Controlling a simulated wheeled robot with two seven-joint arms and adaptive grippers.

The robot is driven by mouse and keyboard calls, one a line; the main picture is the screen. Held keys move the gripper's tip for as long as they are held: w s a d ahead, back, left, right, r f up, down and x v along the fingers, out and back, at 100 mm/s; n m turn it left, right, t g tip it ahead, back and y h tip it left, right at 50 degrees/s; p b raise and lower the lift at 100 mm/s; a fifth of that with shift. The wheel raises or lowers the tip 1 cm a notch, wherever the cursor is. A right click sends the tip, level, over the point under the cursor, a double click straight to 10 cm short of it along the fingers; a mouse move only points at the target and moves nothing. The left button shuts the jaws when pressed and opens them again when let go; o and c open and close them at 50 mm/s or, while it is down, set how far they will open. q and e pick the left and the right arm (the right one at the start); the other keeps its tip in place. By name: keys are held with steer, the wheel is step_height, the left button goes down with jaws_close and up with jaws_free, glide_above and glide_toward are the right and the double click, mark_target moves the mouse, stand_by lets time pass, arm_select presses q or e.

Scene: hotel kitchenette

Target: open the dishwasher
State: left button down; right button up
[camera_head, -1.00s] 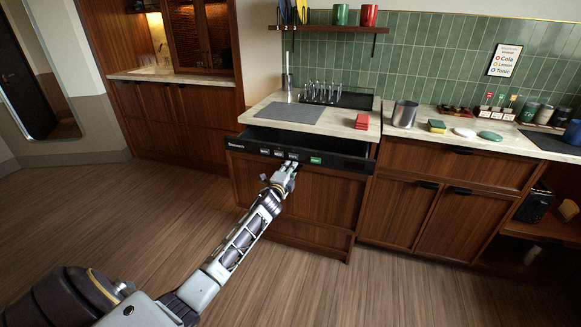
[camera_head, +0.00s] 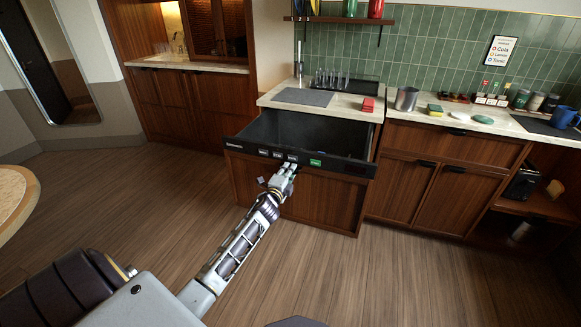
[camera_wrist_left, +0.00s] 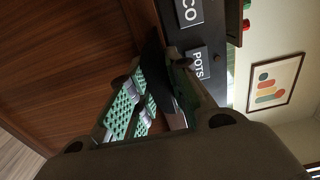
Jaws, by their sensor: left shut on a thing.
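The dishwasher is a drawer unit with a wooden front (camera_head: 317,195) and a black control strip (camera_head: 335,164) along its top edge. Its drawer is pulled partly out, and the dark tub (camera_head: 300,127) shows below the counter. My left gripper (camera_head: 287,169) is shut on the black top edge of the drawer front, near the middle of the strip. In the left wrist view its green-padded fingers (camera_wrist_left: 150,105) are at the black edge beside the "POTS" label (camera_wrist_left: 200,66). My right gripper is not in view.
The counter above the drawer (camera_head: 352,113) holds a grey mat (camera_head: 302,97), glasses (camera_head: 332,79) and a red stack (camera_head: 367,104). Cabinets (camera_head: 430,185) adjoin on the right. A round table edge (camera_head: 15,200) shows at far left. The wooden floor in front is clear.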

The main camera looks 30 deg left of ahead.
arm_select(q)
steer(key=shift+s+d+f, duration=0.2)
steer(key=shift+s, duration=0.5)
steer(key=shift+s+d+f, duration=0.2)
steer(key=shift+s, duration=0.45)
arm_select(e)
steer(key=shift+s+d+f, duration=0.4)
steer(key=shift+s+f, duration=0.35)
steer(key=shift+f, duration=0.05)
arm_select(q)
steer(key=c, duration=1.4)
jaws_free()
steer(key=shift+w, duration=0.15)
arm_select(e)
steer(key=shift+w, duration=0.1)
arm_select(q)
steer(key=shift+r, duration=0.2)
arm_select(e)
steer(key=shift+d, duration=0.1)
arm_select(q)
steer(key=shift+s, duration=0.2)
steer(key=shift+v, duration=5.8)
steer(key=shift+f, duration=0.1)
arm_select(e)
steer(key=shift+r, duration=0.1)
